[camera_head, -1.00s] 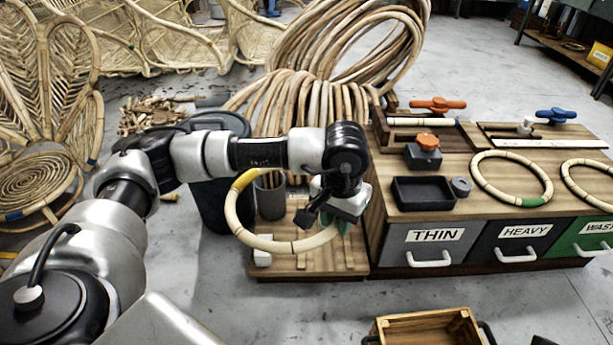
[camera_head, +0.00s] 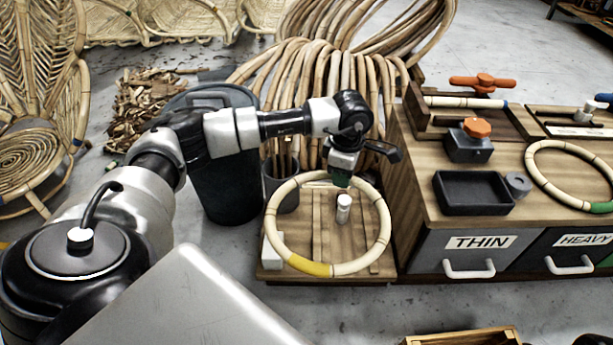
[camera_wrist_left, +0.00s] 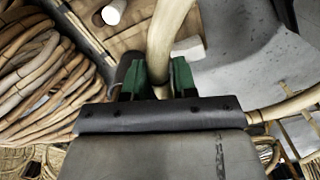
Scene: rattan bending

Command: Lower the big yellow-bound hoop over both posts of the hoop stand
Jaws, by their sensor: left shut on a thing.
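The big hoop (camera_head: 383,240) is pale rattan with a yellow binding (camera_head: 310,268) on its near side. My left gripper (camera_head: 342,177) is shut on the hoop's far side, and the green fingers also grip it in the left wrist view (camera_wrist_left: 158,88). The hoop stand (camera_head: 345,278) is a low wooden board beneath it. One white post (camera_head: 343,208) shows inside the hoop's outline, right of its middle. A white piece (camera_head: 272,250), perhaps the other post, shows at the hoop's left edge, partly covered. The hoop's height is unclear. My right gripper is out of view.
A grey cup (camera_head: 281,190) stands at the stand's back left, close to the hoop. A dark bin (camera_head: 225,185) is behind it. The drawer bench (camera_head: 415,205) rises right of the stand. Bundled rattan (camera_head: 320,85) is behind.

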